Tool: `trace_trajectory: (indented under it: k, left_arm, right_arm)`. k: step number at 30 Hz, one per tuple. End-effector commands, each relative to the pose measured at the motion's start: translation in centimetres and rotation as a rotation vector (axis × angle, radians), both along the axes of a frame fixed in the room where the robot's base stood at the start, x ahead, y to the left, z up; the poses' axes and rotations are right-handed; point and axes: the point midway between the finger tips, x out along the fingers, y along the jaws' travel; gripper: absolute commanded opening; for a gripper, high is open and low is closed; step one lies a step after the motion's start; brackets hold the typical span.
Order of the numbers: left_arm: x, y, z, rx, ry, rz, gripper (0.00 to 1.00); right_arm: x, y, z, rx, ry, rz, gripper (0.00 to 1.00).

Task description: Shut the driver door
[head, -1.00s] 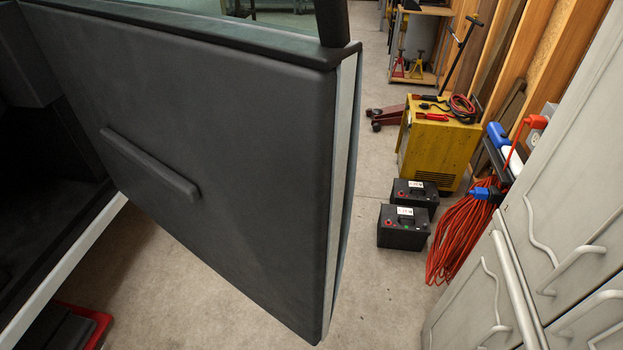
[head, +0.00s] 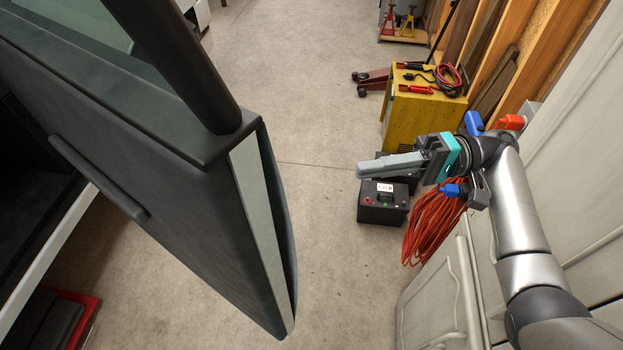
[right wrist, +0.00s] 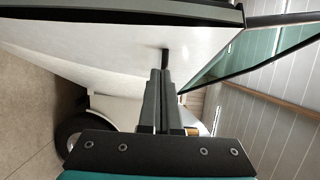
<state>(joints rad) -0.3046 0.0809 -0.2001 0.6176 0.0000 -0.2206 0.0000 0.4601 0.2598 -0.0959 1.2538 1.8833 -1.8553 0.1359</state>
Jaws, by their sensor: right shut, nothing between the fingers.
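The driver door (head: 150,185) stands open at the left of the head view, with its dark inner panel and its pale edge toward me. In the right wrist view the door's light outer face (right wrist: 110,45) shows, with a dark handle on it. My right gripper (head: 362,172) is shut and empty. It is to the right of the door's free edge in the head view, apart from it, with its fingers pointing left. In the right wrist view its closed fingers (right wrist: 160,85) overlap the view of the handle. My left gripper is out of view.
A black battery (head: 382,205) stands on the floor below the right gripper. A yellow charger cabinet (head: 412,115), a coiled orange cord (head: 432,222) and grey cabinets (head: 575,200) line the right side. Bare floor (head: 325,265) lies between door and cabinets.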

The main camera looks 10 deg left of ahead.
Motion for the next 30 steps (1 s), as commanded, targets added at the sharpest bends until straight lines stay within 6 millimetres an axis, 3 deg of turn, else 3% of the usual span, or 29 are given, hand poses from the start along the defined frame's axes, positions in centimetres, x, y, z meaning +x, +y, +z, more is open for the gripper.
trace_trajectory:
  k: [5,16,24,30]
  left_arm:
    - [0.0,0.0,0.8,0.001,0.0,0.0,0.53]
    - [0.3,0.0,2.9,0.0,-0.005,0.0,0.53]
    - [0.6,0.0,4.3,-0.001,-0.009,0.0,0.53]
    - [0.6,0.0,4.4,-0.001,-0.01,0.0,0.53]
  right_arm:
    - [-0.8,2.1,0.4,0.008,-0.002,0.01,0.0]
    - [-3.1,9.8,0.4,0.008,-0.001,0.006,0.0]
    - [-5.9,10.9,0.2,0.004,0.0,0.004,0.0]
    - [-6.4,11.3,0.1,0.003,-0.001,0.003,0.0]
